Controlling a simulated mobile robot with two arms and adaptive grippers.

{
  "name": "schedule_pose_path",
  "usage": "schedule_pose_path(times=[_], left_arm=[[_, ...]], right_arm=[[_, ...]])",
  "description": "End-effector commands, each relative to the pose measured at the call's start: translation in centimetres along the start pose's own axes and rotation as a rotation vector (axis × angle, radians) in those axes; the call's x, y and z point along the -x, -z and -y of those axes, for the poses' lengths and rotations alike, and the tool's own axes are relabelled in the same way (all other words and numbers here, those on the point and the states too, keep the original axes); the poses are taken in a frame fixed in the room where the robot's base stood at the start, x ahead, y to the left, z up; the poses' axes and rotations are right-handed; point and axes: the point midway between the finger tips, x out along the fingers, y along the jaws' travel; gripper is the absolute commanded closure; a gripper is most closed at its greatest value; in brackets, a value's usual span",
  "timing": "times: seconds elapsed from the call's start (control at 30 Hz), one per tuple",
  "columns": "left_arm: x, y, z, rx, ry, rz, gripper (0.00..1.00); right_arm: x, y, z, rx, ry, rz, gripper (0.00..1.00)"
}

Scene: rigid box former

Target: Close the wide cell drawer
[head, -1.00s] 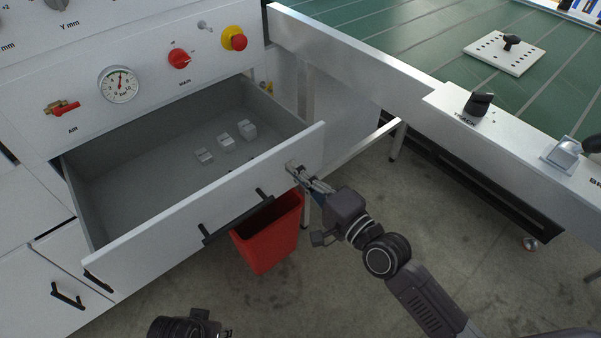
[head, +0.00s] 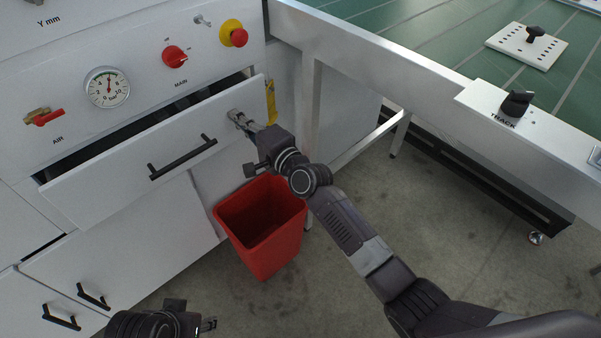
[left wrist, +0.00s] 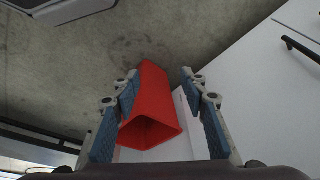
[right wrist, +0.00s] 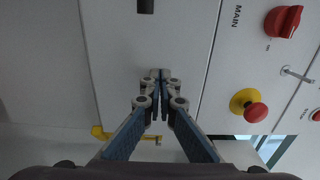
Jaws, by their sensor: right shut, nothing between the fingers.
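The wide cell drawer (head: 105,185) is a white front panel with a black bar handle (head: 183,158), under the gauge and red switch. It stands partly out, with a dark gap above its top edge; its inside is mostly hidden. My right gripper (head: 238,117) is shut and empty, its fingertips at the drawer front near the right end, right of the handle. In the right wrist view the shut fingertips (right wrist: 160,76) meet or nearly meet the white panel (right wrist: 120,50). My left gripper (left wrist: 160,85) is open and empty, low at the bottom left in the head view.
A red bin (head: 262,225) stands on the floor below the drawer's right end. The cabinet has an air valve (head: 43,117), gauge (head: 107,87), red switch (head: 174,57) and emergency stop (head: 233,33).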

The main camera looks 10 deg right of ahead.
Motion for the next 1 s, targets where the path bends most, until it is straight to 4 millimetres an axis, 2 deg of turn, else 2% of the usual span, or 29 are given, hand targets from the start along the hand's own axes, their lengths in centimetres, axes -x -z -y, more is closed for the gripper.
schedule_pose_path(times=[0.17, 0.43, 1.0], left_arm=[[2.5, -0.1, 0.1, 0.001, 0.002, -0.014, 0.60], [1.9, -0.3, 0.1, 0.001, 0.002, -0.010, 0.60], [2.1, -0.2, 0.1, 0.001, 0.002, -0.011, 0.60]], right_arm=[[-1.8, 0.0, -0.2, -0.001, 0.000, 0.000, 1.00], [-2.9, 0.0, 0.0, -0.001, 0.000, 0.000, 1.00], [-3.0, 0.0, 0.5, 0.000, 0.008, -0.003, 1.00]])
